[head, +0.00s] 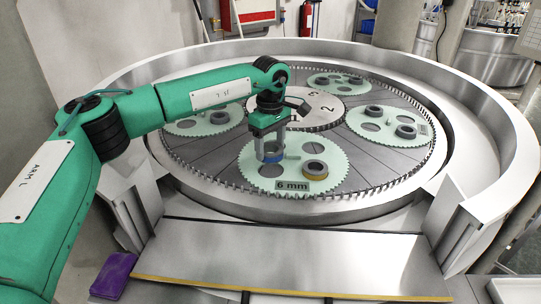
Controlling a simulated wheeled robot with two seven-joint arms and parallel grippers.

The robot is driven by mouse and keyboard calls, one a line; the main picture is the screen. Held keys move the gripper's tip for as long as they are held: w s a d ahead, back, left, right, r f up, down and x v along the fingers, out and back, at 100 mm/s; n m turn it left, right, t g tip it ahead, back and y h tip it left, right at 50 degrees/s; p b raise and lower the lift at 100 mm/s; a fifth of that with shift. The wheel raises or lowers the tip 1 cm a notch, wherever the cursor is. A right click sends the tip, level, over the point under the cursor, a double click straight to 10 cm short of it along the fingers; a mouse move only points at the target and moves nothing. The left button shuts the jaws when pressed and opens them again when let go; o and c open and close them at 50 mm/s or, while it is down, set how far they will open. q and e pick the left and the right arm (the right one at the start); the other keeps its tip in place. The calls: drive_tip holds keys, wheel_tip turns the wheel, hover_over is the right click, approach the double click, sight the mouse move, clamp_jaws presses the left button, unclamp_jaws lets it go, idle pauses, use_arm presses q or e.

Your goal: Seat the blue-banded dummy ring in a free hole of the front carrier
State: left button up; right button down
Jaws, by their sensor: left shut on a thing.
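The front carrier (335,154) is a pale green toothed disc with a "6 mm" label on its near edge. My left gripper (270,157) points down over its left part. It is shut on the blue-banded dummy ring (273,157), a grey ring with a blue band, partly hidden by the fingers. A dark hole (271,171) shows just below the ring in the picture. I cannot tell whether the ring touches the carrier. A yellow-banded ring (315,170) sits on the carrier's right part. My right gripper is not in view.
Other green carriers with grey rings lie at the left (197,124), back (338,83) and right (389,125) of the grey lapping plate (378,160). A raised metal rim (490,130) surrounds the plate. A purple cloth-like item (113,274) lies at the front left.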

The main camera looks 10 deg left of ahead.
sight(270, 172)
use_arm(q)
drive_tip(key=shift+f, duration=0.45)
wheel_tip(270, 172, down, 3)
drive_tip(key=shift+f+p, duration=0.1)
drive_tip(key=shift+p, duration=0.6)
drive_tip(key=shift+f, duration=0.4)
drive_tip(key=o, duration=1.3)
drive_tip(key=shift+s+f, duration=0.1)
drive_tip(key=shift+f, duration=0.05)
